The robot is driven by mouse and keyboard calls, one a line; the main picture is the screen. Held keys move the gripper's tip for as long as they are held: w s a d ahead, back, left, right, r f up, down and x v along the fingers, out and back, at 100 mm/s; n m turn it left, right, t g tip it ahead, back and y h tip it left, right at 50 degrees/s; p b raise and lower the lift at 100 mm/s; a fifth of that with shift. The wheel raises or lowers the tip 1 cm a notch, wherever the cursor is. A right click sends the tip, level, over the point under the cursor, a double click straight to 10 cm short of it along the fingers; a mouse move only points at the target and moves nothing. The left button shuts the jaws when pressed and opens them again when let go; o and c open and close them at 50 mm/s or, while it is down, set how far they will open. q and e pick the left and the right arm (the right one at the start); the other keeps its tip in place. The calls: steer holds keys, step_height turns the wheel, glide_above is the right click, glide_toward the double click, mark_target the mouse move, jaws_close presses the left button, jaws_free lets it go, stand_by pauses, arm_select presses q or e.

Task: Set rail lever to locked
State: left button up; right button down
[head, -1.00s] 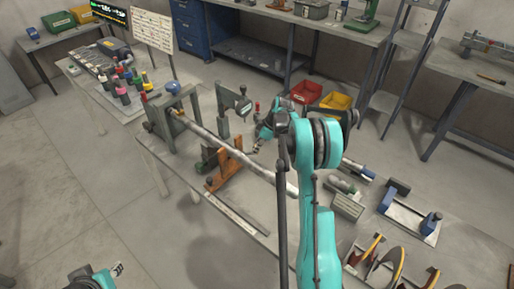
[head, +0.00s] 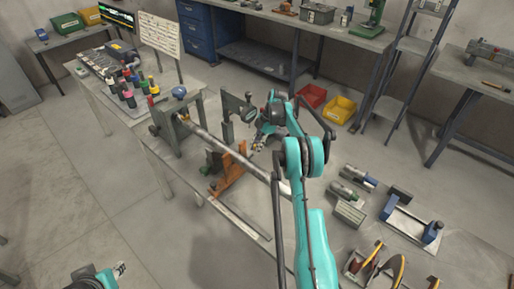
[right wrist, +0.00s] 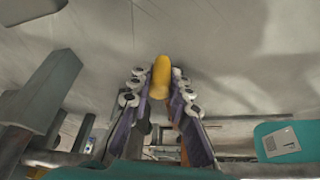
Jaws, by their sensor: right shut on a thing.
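The positioner on the bench carries a long pale rod (head: 225,146), an orange bracket (head: 229,172) and a grey upright plate (head: 233,118). My right gripper (head: 258,145) reaches down beside the orange bracket, behind the rod. In the right wrist view, the two fingers of my right gripper (right wrist: 161,98) are closed around a yellow rounded knob (right wrist: 161,72), which looks like the end of the rail lever. The rest of the lever is hidden, so its position cannot be read. My left gripper (head: 119,268) shows only small at the bottom left, and its jaws are unclear.
Several coloured bottles (head: 128,97) stand on the bench's far left end by a sign board (head: 162,33). A blue-ended fixture (head: 408,222) and discs (head: 367,259) lie at the right. Red (head: 312,96) and yellow (head: 340,109) bins stand behind.

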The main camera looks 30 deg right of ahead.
stand_by(0.5)
steer(key=c, duration=1.7)
jaws_free()
steer(key=shift+w, duration=0.1)
steer(key=shift+r, duration=0.1)
steer(key=v, duration=1.1)
steer(key=shift+d+r, duration=0.15)
steer(key=shift+r, duration=0.25)
steer(key=shift+f, duration=0.1)
